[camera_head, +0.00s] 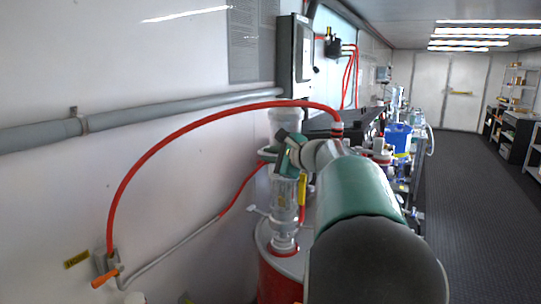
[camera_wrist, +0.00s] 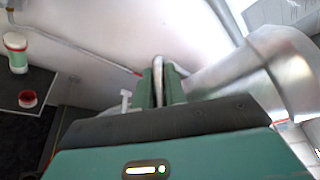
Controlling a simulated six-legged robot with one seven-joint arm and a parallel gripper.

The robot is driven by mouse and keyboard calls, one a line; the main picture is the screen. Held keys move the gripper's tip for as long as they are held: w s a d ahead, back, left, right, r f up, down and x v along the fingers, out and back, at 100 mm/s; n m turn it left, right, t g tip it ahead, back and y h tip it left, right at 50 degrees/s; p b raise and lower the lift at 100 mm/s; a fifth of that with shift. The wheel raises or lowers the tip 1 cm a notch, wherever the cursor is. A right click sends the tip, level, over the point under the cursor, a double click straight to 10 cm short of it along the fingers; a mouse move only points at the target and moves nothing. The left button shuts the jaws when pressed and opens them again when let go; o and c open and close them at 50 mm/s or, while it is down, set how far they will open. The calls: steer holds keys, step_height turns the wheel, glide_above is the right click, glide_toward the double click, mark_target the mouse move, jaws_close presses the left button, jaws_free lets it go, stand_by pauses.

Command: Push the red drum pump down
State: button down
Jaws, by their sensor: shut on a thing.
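The red drum (camera_head: 279,282) stands at the lower middle of the head view, partly hidden behind my arm. The pale drum pump (camera_head: 285,218) rises upright from its grey lid. My gripper (camera_head: 284,158) is at the upper part of the pump, seen from behind and partly covered by my arm. In the wrist view my green gripper fingers (camera_wrist: 160,82) are shut on a thin pale grey part of the pump (camera_wrist: 158,66). A large silvery pipe-like body (camera_wrist: 245,62) lies just right of the fingers. The exact grip contact is hard to see.
A red hose (camera_head: 190,125) arches from a wall fitting (camera_head: 104,264) over to the equipment behind my arm. A grey pipe (camera_head: 150,117) runs along the left wall. A blue container (camera_head: 398,138) stands on the cluttered bench. The dark floor aisle (camera_head: 475,190) at the right is clear.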

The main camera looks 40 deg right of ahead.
step_height(320, 180, down, 8)
steer(key=shift+r, duration=0.25)
steer(key=c, duration=1.5)
jaws_free()
steer(key=shift+r, duration=0.1)
steer(key=v, duration=1.4)
steer(key=shift+a, duration=0.1)
steer(key=shift+w, duration=0.1)
